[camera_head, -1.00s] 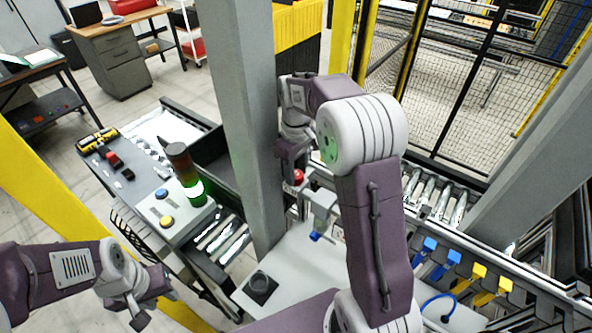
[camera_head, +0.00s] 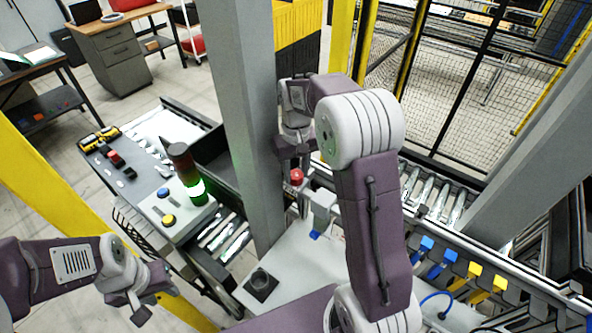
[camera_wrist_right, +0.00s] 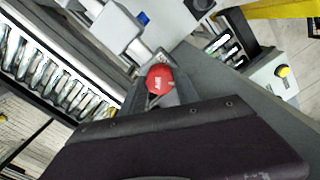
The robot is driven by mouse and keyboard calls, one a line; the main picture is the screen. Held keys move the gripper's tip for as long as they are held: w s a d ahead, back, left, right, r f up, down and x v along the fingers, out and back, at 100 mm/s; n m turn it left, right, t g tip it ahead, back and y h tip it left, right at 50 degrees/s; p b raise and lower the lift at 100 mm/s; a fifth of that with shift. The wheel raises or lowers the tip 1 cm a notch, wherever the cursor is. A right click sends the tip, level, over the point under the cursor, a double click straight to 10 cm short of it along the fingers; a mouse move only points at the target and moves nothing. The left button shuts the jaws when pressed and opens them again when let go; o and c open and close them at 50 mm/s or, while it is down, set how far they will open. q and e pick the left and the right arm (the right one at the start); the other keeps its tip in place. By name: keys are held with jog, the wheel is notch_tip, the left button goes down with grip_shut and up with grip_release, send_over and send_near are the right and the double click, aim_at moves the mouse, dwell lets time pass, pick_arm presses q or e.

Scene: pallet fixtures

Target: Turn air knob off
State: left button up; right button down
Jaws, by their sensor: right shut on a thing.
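The air knob, a round red knob (camera_head: 296,177), stands on a light grey fitting beside the grey post, near the middle of the head view. It also shows in the right wrist view (camera_wrist_right: 160,79), just beyond my dark gripper body. My right gripper (camera_head: 295,164) is right at the knob from behind and shut on it; its fingertips are partly hidden. My left gripper (camera_head: 146,302) is low at the left, well away from the knob, with nothing visible in it. Its finger gap is unclear.
The grey post (camera_head: 246,120) rises just left of the knob. A signal lamp (camera_head: 187,172) lit green stands by a box with blue and yellow buttons. Blue and yellow levers (camera_head: 449,262) line the right side. A roller conveyor (camera_head: 432,192) runs behind.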

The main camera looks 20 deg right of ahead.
aim_at(296, 174)
jog(key=shift+r, duration=0.1)
jog(key=c, duration=0.9)
grip_release()
jog(key=shift+w+r, duration=0.1)
jog(key=shift+r, duration=0.3)
notch_tip(296, 174, up, 8)
jog(key=b, duration=0.1)
jog(key=shift+r+b, duration=0.15)
jog(key=shift+b, duration=0.15)
